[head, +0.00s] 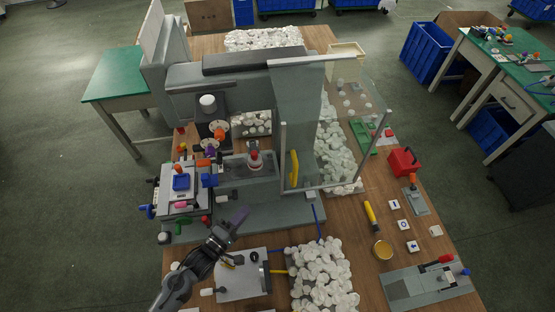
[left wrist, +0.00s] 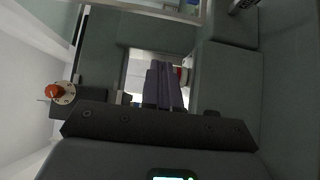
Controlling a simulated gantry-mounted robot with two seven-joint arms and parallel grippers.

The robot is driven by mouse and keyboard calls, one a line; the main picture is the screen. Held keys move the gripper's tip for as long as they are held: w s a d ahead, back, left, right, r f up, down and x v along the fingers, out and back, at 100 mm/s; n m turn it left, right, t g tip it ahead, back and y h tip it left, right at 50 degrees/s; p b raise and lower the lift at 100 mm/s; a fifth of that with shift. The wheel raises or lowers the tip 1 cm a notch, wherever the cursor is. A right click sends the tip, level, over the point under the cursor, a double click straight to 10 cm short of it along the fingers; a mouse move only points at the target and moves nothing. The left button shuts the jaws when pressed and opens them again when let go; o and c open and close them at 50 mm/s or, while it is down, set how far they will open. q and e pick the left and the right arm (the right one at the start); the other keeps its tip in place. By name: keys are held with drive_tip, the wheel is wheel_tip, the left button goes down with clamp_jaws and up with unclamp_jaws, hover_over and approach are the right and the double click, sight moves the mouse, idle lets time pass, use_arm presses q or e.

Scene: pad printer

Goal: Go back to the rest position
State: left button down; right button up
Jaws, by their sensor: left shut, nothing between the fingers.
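My left arm comes in from the bottom left of the head view. The fingers are together and empty. In the left wrist view the same purple fingers (left wrist: 164,86) are side by side, with nothing seen between them. The pad printer (head: 232,75) stands beyond the gripper. My right gripper does not show.
A clear guard with a yellow handle (head: 294,168) stands right of the gripper. White pieces (head: 322,275) are heaped at the front. A control block with coloured knobs (head: 181,183) is left. A yellow-handled tool (head: 371,216) and a red box (head: 404,162) lie on the right.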

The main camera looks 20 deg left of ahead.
use_arm(q)
drive_tip(key=s+d+r+m+g+y+p, duration=0.1)
drive_tip(key=s+d+r+m+g+p, duration=0.15)
drive_tip(key=r, duration=0.25)
drive_tip(key=s+d+r+m+g+p, duration=0.1)
drive_tip(key=d+r+m+g+p, duration=0.15)
drive_tip(key=r, duration=0.35)
drive_tip(key=s+a+m+g+y, duration=0.2)
drive_tip(key=s+a+m+g, duration=0.1)
drive_tip(key=s+m+g, duration=0.6)
drive_tip(key=s+m+p, duration=0.1)
drive_tip(key=s+m, duration=0.2)
drive_tip(key=s, duration=0.1)
drive_tip(key=shift+f+y, duration=0.2)
drive_tip(key=shift+y, duration=0.2)
